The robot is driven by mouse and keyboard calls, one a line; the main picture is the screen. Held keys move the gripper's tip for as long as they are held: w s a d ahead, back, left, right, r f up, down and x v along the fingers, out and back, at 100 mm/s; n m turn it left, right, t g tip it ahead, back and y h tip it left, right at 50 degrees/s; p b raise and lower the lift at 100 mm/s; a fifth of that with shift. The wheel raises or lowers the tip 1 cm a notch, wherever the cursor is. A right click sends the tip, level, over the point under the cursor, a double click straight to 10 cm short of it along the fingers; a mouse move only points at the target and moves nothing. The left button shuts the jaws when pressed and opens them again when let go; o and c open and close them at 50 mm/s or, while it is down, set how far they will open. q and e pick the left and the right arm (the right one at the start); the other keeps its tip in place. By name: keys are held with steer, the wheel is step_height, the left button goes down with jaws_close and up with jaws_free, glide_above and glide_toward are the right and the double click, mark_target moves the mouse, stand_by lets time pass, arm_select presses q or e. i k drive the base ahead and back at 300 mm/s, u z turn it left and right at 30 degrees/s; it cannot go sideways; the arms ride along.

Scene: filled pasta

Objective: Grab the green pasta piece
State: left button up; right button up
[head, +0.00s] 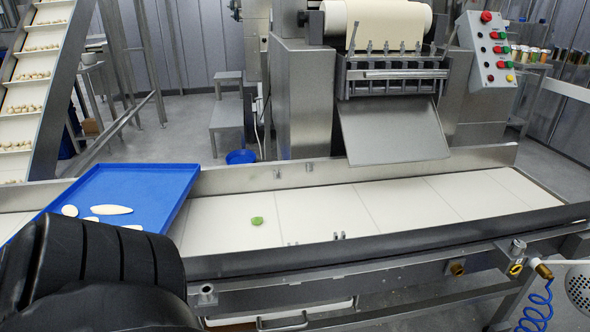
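The green pasta piece (257,221) lies alone on the white conveyor belt (330,212), left of the belt's middle. It is small and roundish. A black, ribbed part at the lower left looks like my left arm and covers the front corner of the blue tray. Neither of my grippers shows in the head view.
A blue tray (150,184) with several pale pieces (110,210) sits across the belt at the left. Metal side walls run along the belt, with small metal brackets (339,236) at the front edge. A machine chute (395,135) hangs behind. The belt right of the pasta is clear.

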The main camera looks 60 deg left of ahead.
mark_target(256, 220)
steer(key=u, duration=1.75)
